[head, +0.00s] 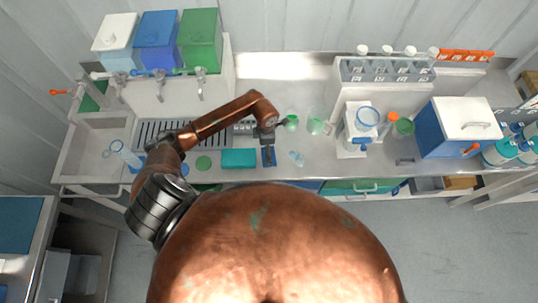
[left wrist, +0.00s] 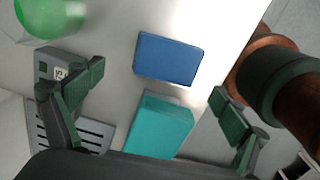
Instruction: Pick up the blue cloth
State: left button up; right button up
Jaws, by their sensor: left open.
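The blue cloth (head: 270,160) is a small flat rectangle on the steel bench near its front edge, just right of a teal block. In the left wrist view the blue cloth (left wrist: 170,58) lies flat and fully visible, beyond the fingertips and roughly between their lines. My left gripper (head: 267,146) is over the cloth in the head view and covers part of it. My right gripper is not in view.
The teal block (head: 238,158) sits close beside the cloth; it also shows in the left wrist view (left wrist: 160,125). A grey device with a display (left wrist: 55,68) and a green-filled vessel (head: 291,122) stand nearby.

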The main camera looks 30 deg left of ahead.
pick_arm(q)
jog(key=f, duration=0.1)
jog(key=f+p, duration=0.1)
jog(key=f, duration=0.2)
jog(key=shift+s+d+f+p, duration=0.2)
jog(key=shift+s+d+p, duration=0.1)
jog(key=shift+s+p, duration=0.1)
jog(key=shift+w+f, duration=0.1)
jog(key=shift+f, duration=0.2)
jog(key=shift+c, duration=0.2)
jog(key=c, duration=1.1)
